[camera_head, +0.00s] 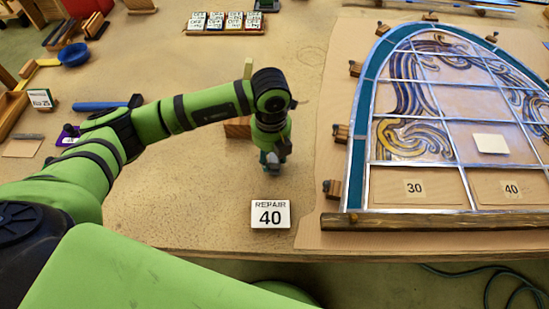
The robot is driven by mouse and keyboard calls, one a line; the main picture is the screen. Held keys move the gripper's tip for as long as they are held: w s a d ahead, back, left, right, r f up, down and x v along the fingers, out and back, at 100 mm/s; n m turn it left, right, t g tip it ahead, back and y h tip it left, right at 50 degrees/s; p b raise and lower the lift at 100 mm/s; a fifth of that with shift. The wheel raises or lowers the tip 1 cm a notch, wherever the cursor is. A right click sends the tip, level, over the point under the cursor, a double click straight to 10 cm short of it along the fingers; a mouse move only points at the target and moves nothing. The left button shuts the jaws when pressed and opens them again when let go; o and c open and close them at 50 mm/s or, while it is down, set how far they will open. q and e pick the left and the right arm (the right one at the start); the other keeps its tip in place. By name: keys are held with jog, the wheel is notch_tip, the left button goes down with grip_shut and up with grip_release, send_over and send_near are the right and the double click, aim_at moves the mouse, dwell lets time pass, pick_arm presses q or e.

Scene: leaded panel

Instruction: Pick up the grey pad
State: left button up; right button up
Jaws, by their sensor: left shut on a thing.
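My left gripper (273,163) points down over the bare table, behind the white "REPAIR 40" card and left of the leaded panel. It is shut on a small greyish thing, which looks to be the grey pad (271,158). The fingers hide most of it, so its shape does not show clearly. The gripper's tip is close to the table top, but I cannot tell whether the pad touches it. My right gripper is not in view.
The arched leaded panel (416,170) lies at right, with wooden blocks around it and a wooden bar (430,219) along its front. A white square (490,143) lies on it. The "REPAIR 40" card (270,214) stands in front. A wooden block (237,128) is behind my gripper.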

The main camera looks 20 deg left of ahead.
pick_arm(q)
jog(key=shift+r, duration=0.1)
jog(key=shift+r+b, duration=0.25)
jog(key=shift+b, duration=0.05)
jog(key=r+b, duration=0.1)
jog(key=d+r+b, duration=0.1)
jog(key=r, duration=0.1)
jog(key=shift+r, duration=0.3)
jog(key=d+r+b, duration=0.1)
jog(key=d+r, duration=0.1)
jog(key=d, duration=0.1)
jog(key=s+d+r+b, duration=0.1)
jog(key=d+r, duration=0.1)
jog(key=d, duration=0.1)
jog(key=s+d+r, duration=0.1)
jog(key=d+r, duration=0.1)
jog(key=d, duration=0.1)
jog(key=shift+s+d+b, duration=0.15)
jog(key=shift+s+b, duration=0.05)
jog(key=shift+b, duration=0.2)
grip_shut()
jog(key=shift+s+d+r, duration=0.2)
jog(key=shift+d+r, duration=0.15)
jog(key=shift+d, duration=0.15)
jog(key=shift+o, duration=2.3)
grip_release()
jog(key=shift+c, duration=1.1)
jog(key=shift+a, duration=0.1)
